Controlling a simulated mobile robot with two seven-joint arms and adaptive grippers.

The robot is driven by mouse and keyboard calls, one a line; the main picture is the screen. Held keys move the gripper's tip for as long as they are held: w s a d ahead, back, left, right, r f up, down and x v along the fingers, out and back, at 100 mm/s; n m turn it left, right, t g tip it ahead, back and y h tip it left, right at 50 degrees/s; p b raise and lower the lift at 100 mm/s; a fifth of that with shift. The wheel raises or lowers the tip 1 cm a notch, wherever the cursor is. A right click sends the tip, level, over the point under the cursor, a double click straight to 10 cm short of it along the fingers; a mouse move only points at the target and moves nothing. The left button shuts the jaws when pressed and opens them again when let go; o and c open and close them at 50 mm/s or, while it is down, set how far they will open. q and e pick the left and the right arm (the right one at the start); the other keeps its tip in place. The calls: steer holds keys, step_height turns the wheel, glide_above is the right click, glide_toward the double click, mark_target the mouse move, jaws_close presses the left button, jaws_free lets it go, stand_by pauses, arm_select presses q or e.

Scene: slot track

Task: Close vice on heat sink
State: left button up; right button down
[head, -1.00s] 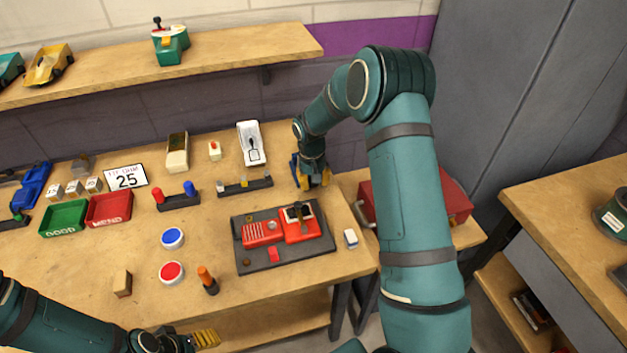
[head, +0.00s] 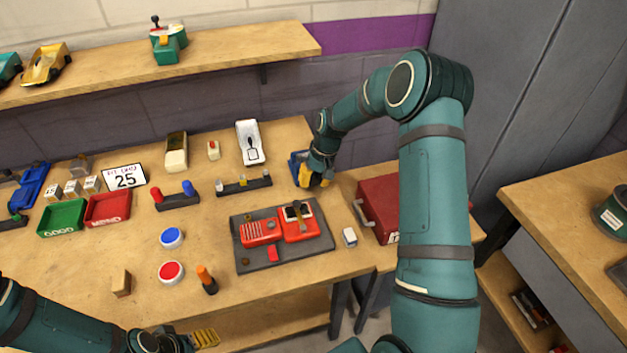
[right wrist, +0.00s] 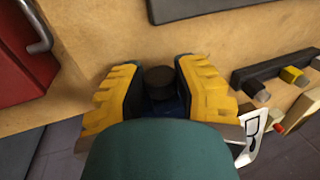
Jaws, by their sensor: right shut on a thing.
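A blue vice (head: 296,160) stands at the back right corner of the workbench, largely hidden behind my right gripper (head: 315,180). In the right wrist view my yellow-fingered right gripper (right wrist: 160,88) is shut on a dark round knob (right wrist: 160,80), with dark blue vice body (right wrist: 168,106) just below it. The vice's jaws are hidden, and I cannot make out the heat sink. My left gripper (head: 205,338) is low at the front of the bench, away from the vice; its finger gap is unclear.
A dark mat (head: 275,262) with red fixtures lies in front of the vice.

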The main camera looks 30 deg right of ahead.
steer(key=c, duration=0.7)
jaws_free()
steer(key=shift+f, duration=0.15)
steer(key=shift+o, duration=0.2)
steer(key=shift+r, duration=0.2)
steer(key=v, duration=1.1)
steer(key=shift+r, duration=0.35)
